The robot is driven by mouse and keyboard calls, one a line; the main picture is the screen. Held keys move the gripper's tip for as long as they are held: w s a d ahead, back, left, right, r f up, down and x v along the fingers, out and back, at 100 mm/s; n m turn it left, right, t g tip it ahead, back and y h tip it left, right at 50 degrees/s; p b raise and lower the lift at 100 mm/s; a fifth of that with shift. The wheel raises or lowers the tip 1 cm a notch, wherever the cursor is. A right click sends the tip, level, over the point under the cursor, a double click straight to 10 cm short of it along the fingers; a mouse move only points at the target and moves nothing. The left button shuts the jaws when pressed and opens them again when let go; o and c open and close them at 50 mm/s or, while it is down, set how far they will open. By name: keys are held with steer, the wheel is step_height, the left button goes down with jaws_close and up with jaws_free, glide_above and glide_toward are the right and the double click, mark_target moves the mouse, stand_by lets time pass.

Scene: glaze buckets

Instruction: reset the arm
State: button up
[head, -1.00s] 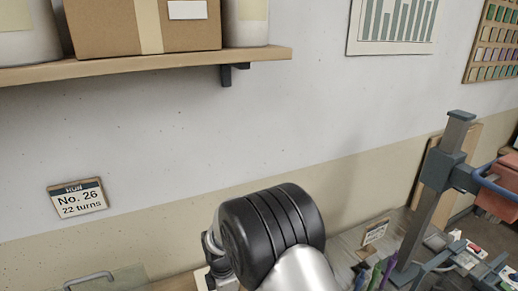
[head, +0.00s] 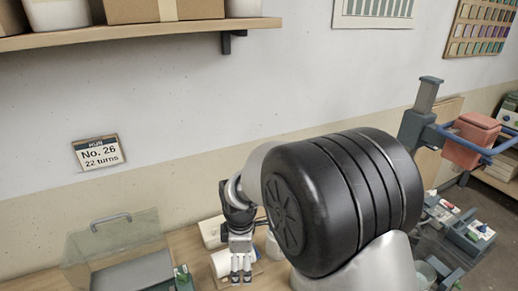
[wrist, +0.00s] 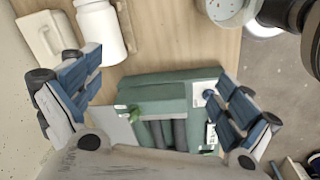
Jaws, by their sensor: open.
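My gripper (head: 241,276) hangs fingers down at the end of my arm, low over the wooden bench in the head view. In the wrist view its two blue-padded fingers (wrist: 160,95) stand wide apart with nothing held between them. A green device (wrist: 165,80) with dark rollers lies below and between the fingers, apart from them as far as I can tell. A white bottle (wrist: 100,30) is beyond the left finger. My large black arm joint hides part of the bench in the head view.
A clear-lidded box (head: 120,262) with a handle stands at the left of the bench. A sign reading No. 26, 22 turns (head: 97,153) hangs on the wall below a shelf (head: 130,35). A grey stand (head: 418,120) with a reddish bucket (head: 470,140) is at right.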

steer(key=s+d+r+m+t+b, duration=0.1)
steer(key=s+d+r+m, duration=0.35)
steer(key=d+r, duration=0.3)
steer(key=s+d+r+m+t+b, duration=0.1)
steer(key=s+d+r+m, duration=0.2)
steer(key=s+d+m, duration=0.2)
steer(key=s+d+r+m+t+b, duration=0.1)
steer(key=s+d+r+m+b, duration=0.1)
steer(key=s+d+m, duration=0.4)
steer(key=s+r+m, duration=0.1)
steer(key=s+m, duration=0.2)
steer(key=s, duration=0.4)
steer(key=shift+s+d+r+t, duration=0.2)
steer(key=shift+s+t, duration=0.1)
steer(key=shift+s, duration=0.1)
